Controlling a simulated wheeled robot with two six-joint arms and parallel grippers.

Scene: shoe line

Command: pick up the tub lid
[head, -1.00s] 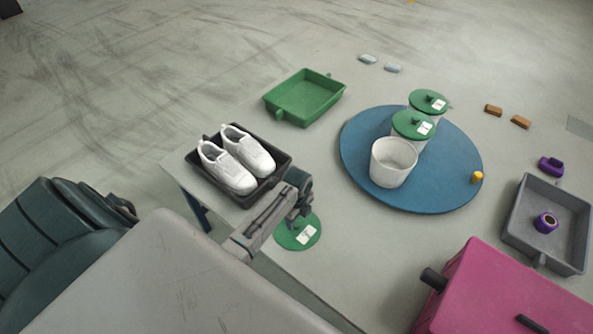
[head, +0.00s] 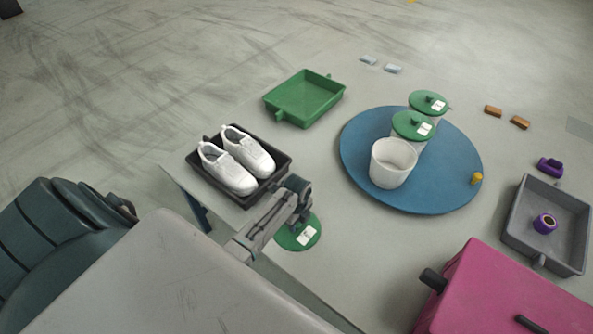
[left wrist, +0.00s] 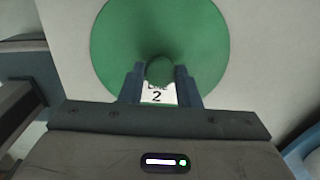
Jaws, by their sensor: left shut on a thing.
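The green tub lid (head: 299,236) is a round disc with a white label, near the table's front edge in the head view. In the left wrist view the lid (left wrist: 205,40) fills the upper middle, and its knob (left wrist: 159,71) stands between my fingers. My left gripper (left wrist: 160,84) is shut on the knob; its label reading "2" shows just below. In the head view my left gripper (head: 297,215) hides part of the lid. I cannot tell whether the lid is off the table. My right gripper is not in view.
An open white tub (head: 392,165) stands on the blue round mat (head: 355,150), with two green-lidded tubs (head: 412,126) behind it. A black tray (head: 283,168) holding white shoes (head: 235,160) is left of my gripper. A pink box (head: 500,290) is at right.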

